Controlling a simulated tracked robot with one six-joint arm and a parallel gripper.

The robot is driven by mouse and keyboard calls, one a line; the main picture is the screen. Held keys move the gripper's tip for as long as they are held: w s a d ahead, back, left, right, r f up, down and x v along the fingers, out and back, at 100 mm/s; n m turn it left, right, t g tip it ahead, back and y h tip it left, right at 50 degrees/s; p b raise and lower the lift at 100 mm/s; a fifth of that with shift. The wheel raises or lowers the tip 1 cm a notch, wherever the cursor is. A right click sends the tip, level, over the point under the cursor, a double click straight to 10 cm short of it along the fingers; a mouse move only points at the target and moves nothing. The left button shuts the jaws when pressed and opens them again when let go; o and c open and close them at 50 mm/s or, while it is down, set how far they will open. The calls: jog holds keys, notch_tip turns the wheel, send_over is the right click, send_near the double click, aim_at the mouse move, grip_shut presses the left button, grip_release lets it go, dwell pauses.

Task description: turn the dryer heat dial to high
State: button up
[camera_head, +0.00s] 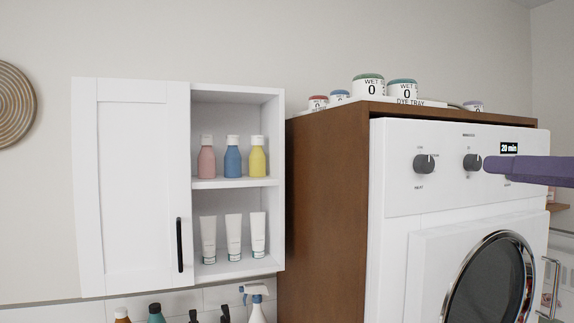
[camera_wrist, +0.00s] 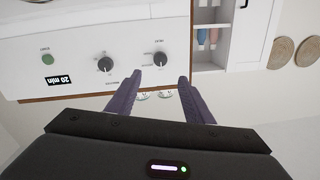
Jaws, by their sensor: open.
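The white dryer (camera_head: 400,198) has two dark round dials on its control panel: a left dial (camera_head: 424,164) and a right dial (camera_head: 472,162). Their small labels are too blurred to tell which is heat. In the upside-down wrist view the left dial (camera_wrist: 160,59) is on the right and the right dial (camera_wrist: 105,64) on the left. My gripper (camera_wrist: 159,78) has purple fingers spread apart with nothing between them. In the head view my gripper (camera_head: 488,165) comes in from the right, its tip beside the right dial; contact cannot be judged.
A display (camera_head: 509,148) reads 20 min; a green button (camera_wrist: 47,59) lies near it in the wrist view. The dryer sits in a brown cabinet (camera_head: 325,190) with jars (camera_head: 403,90) on top. A white wall cabinet (camera_head: 130,190) with bottles hangs at left.

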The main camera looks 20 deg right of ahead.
aim_at(428, 165)
jog(key=shift+w+a, duration=0.2)
jog(key=shift+w, duration=2.05)
jog(key=shift+w+a, duration=0.25)
jog(key=shift+w, duration=2.05)
jog(key=shift+w+a, duration=0.2)
jog(key=shift+w, duration=2.05)
jog(key=shift+c, duration=0.5)
jog(key=c, duration=0.9)
jog(key=shift+a, duration=0.25)
jog(key=shift+c, duration=0.2)
jog(key=shift+d, duration=0.15)
